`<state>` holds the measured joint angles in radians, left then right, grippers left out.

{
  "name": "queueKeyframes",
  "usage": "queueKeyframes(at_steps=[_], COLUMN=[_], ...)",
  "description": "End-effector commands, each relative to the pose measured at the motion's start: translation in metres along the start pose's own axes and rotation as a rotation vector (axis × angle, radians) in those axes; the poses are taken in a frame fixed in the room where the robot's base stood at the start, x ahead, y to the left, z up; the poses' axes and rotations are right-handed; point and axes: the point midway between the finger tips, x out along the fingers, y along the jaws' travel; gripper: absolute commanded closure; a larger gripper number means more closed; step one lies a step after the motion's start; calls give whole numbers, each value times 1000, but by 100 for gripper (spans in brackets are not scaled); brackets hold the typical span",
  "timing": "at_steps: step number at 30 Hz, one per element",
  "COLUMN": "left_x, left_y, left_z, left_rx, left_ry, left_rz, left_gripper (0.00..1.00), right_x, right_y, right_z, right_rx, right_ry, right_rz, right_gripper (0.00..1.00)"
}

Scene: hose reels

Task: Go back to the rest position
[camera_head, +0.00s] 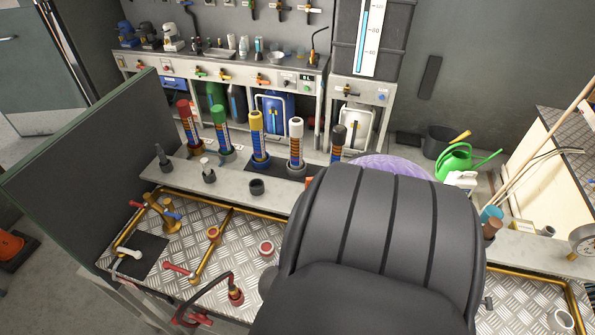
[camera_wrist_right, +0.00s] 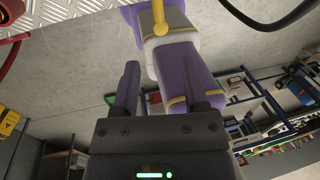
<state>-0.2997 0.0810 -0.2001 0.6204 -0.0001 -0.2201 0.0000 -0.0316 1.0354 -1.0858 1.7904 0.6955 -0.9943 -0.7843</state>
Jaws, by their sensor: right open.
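My right gripper (camera_wrist_right: 166,80) shows in the right wrist view with its two dark fingers spread apart. Nothing is seen held between them. A purple and white form with yellow trim (camera_wrist_right: 168,60) shows behind and between the fingers; I cannot tell how far off it is. Neither gripper shows in the head view. A large dark ribbed form fills the lower middle right of the head view and hides the bench behind it. My left gripper is not seen in either view.
Several colour-topped columns, one of them red (camera_head: 187,118), stand along a grey shelf (camera_head: 225,180). Brass pipes and valves sit on a metal tread-plate bench (camera_head: 120,222). A green watering can (camera_head: 457,163) is at right. A grey panel (camera_head: 75,145) borders the left.

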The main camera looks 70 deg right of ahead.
Motion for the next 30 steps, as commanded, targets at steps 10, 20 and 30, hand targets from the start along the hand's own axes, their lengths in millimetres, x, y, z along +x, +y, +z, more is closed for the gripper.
queueKeyframes(at_steps=[10,20,30], left_x=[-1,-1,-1], left_y=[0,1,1], left_z=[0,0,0], left_rx=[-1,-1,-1], left_ry=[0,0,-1], left_rz=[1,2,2], left_gripper=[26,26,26], right_x=[-6,-22,-126], right_y=[0,20,75], right_z=[0,-67,-136], right_rx=[1,79,872], right_ry=[0,116,383], right_rz=[-1,86,359], right_gripper=[44,44,44])
